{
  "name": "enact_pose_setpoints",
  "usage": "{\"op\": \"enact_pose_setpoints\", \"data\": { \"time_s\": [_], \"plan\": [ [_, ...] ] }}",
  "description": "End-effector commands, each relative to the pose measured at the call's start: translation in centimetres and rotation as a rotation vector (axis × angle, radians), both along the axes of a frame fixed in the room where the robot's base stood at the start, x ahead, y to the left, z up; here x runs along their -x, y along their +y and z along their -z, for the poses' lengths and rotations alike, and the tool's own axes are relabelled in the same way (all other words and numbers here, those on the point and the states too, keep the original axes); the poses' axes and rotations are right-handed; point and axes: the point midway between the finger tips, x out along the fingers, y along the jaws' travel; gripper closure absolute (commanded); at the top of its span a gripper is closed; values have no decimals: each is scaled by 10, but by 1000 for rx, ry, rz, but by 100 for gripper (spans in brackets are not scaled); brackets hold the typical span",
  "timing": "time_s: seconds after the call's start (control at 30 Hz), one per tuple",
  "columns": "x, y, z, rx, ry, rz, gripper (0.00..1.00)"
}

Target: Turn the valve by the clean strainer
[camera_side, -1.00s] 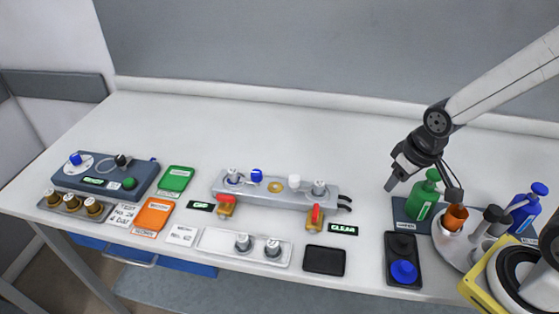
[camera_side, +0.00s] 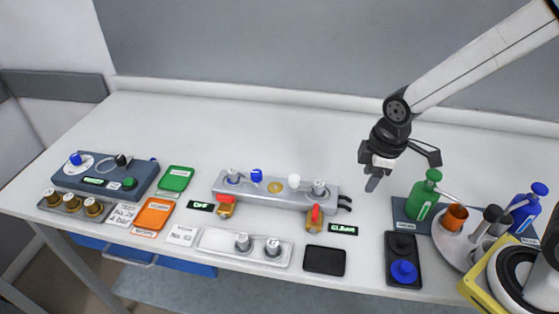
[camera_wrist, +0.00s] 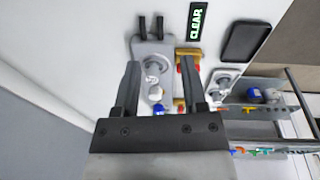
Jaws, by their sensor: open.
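A grey manifold (camera_side: 275,195) carries two brass valves with red handles, a left valve (camera_side: 226,199) and a right valve (camera_side: 316,215). The right valve is beside a black label (camera_side: 343,229) reading "CLEAR", which also shows in the wrist view (camera_wrist: 195,20). A clear round fitting (camera_side: 319,188) that may be a strainer stands at the manifold's right end, and another (camera_side: 232,177) at its left end. My gripper (camera_side: 373,184) is open and empty, above the table right of the manifold. In the wrist view, the manifold shows between and beyond my fingers (camera_wrist: 158,64).
The manifold also holds a blue knob (camera_side: 257,175) and a white knob (camera_side: 294,182). Two black hoses (camera_side: 344,203) leave its right end. A black pad (camera_side: 324,261) and a metal tray (camera_side: 225,244) lie in front. Green (camera_side: 424,198) and blue (camera_side: 525,210) bottles stand right. The table behind the manifold is clear.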

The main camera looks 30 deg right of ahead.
Motion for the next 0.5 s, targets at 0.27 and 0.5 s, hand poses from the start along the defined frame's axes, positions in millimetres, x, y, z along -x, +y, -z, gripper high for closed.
{"op": "enact_pose_setpoints", "data": {
  "time_s": [0.27,0.5],
  "plan": [
    [-19,30,0,56,36,-471,46],
    [-31,57,0,92,67,-879,46]
  ]
}}
